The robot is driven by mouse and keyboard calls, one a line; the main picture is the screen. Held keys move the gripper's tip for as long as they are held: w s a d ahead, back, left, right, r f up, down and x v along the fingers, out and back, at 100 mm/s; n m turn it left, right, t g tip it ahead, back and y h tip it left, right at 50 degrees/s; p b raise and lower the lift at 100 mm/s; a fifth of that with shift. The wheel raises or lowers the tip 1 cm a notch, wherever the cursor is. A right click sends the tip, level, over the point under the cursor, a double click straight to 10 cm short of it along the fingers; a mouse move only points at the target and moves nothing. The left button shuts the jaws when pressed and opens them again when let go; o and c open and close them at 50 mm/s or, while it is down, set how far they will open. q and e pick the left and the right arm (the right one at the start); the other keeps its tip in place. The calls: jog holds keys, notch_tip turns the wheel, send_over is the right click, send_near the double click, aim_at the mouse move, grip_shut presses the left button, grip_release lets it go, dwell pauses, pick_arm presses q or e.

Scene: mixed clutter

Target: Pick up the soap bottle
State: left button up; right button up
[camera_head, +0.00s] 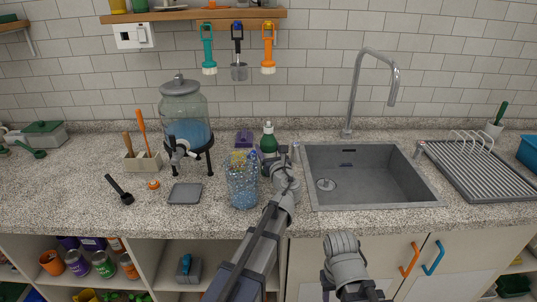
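The soap bottle (268,143) is dark green with a pale pump top. It stands upright on the speckled counter, left of the sink. My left gripper (279,158) is at the bottle's front right side, with my arm reaching up from the bottom of the view. My wrist hides part of the fingers and the bottle's lower right. I cannot tell whether the fingers touch or enclose it.
A clear tumbler (242,186) with blue contents stands close in front and left of the bottle. A purple item (244,137) lies behind. A glass dispenser (187,115) stands further left. The sink (369,178) and drying rack (482,168) are to the right.

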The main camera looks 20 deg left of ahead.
aim_at(269, 124)
pick_arm(q)
grip_shut()
dwell(0.3)
jog(key=shift+r, duration=0.15)
dwell(0.3)
notch_tip(269, 124, up, 10)
jog(key=p, duration=1)
jog(key=shift+d+f, duration=0.1)
jog(key=shift+f, duration=0.1)
dwell(0.4)
